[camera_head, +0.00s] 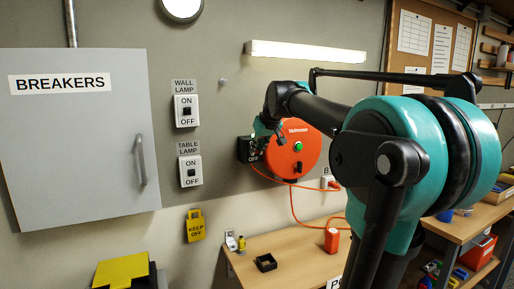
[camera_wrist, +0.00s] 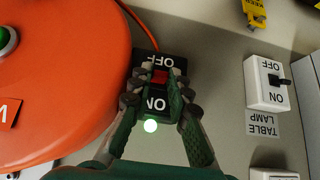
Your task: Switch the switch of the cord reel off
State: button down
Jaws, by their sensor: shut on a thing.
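The cord reel (camera_head: 297,160) is a round orange-red drum on the wall, partly behind my arm in the head view; its orange face (camera_wrist: 60,90) fills the left of the wrist view. Beside it is the black switch plate (camera_head: 243,152) with white ON and OFF labels, upside down in the wrist view. The red switch (camera_wrist: 160,77) sits between these labels. My gripper (camera_wrist: 158,88) has a finger on either side of the switch and is shut on it. The fingers hide the plate's sides.
The wall lamp switch (camera_head: 186,111) and table lamp switch (camera_head: 190,171) are on the wall to the left, beside the grey breakers cabinet (camera_head: 75,150). A yellow keep-off tag (camera_head: 195,226) hangs below. A wooden table (camera_head: 285,250) stands beneath, and an orange cord (camera_head: 292,205) hangs over it.

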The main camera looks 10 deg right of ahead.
jog(key=shift+s+d+f+t+y, duration=0.1)
jog(key=shift+f+t+y, duration=0.35)
jog(key=shift+t, duration=0.85)
jog(key=shift+s+f+t+y, duration=0.1)
jog(key=shift+f+t+y, duration=0.15)
jog(key=shift+f+t, duration=0.75)
jog(key=shift+r+t, duration=0.3)
jog(key=shift+t, duration=0.1)
jog(key=c, duration=1.4)
grip_release()
jog(key=shift+c, duration=0.2)
jog(key=v, duration=1.2)
